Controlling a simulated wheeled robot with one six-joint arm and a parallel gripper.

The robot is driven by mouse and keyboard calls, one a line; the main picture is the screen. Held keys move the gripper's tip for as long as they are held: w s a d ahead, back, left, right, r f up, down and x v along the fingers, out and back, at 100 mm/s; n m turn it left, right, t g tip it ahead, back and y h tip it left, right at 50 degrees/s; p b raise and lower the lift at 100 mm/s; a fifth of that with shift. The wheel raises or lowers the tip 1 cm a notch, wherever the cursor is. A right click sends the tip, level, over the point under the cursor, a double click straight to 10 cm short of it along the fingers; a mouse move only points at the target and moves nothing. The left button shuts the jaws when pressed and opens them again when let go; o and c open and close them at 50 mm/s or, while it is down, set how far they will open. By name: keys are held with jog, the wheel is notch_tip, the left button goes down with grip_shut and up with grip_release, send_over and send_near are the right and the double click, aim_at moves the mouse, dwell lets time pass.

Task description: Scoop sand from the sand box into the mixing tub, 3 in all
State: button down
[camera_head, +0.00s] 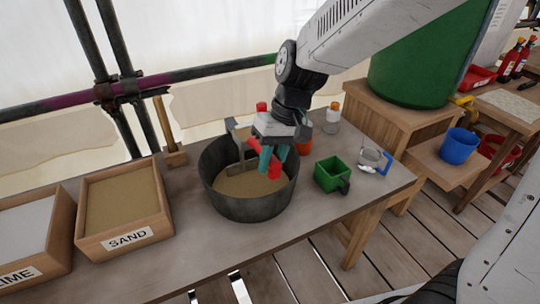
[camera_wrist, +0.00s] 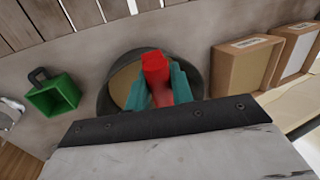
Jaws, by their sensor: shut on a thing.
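The mixing tub (camera_head: 225,203) is a dark round tub on the bench, with sand-coloured material inside; it also shows in the wrist view (camera_wrist: 107,97). The sand box (camera_head: 130,193), labelled SAND, stands to its left, full of sand; it is at the right in the wrist view (camera_wrist: 237,70). My gripper (camera_head: 272,162), with teal fingers, is over the tub and shut on a red piece (camera_wrist: 158,72). I cannot tell whether the red piece belongs to a larger tool. A grey flat-bladed tool (camera_head: 236,165) stands in the tub, partly hidden by my gripper.
A lime box (camera_head: 28,240) is left of the sand box. A wooden-handled tool (camera_head: 170,140) and bottles (camera_head: 332,118) are at the back. The bench front is clear.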

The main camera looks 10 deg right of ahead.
jog(key=d+g+y, duration=0.1)
jog(key=y, duration=0.3)
jog(key=m+g+y, duration=0.1)
jog(key=y, duration=0.3)
jog(key=w+d+m+g+y, duration=0.1)
jog(key=y, duration=0.4)
jog(key=shift+d+f+g, duration=0.2)
jog(key=shift+d+g, duration=0.15)
jog(key=shift+g, duration=0.05)
jog(key=shift+s+a, duration=0.1)
dwell(0.4)
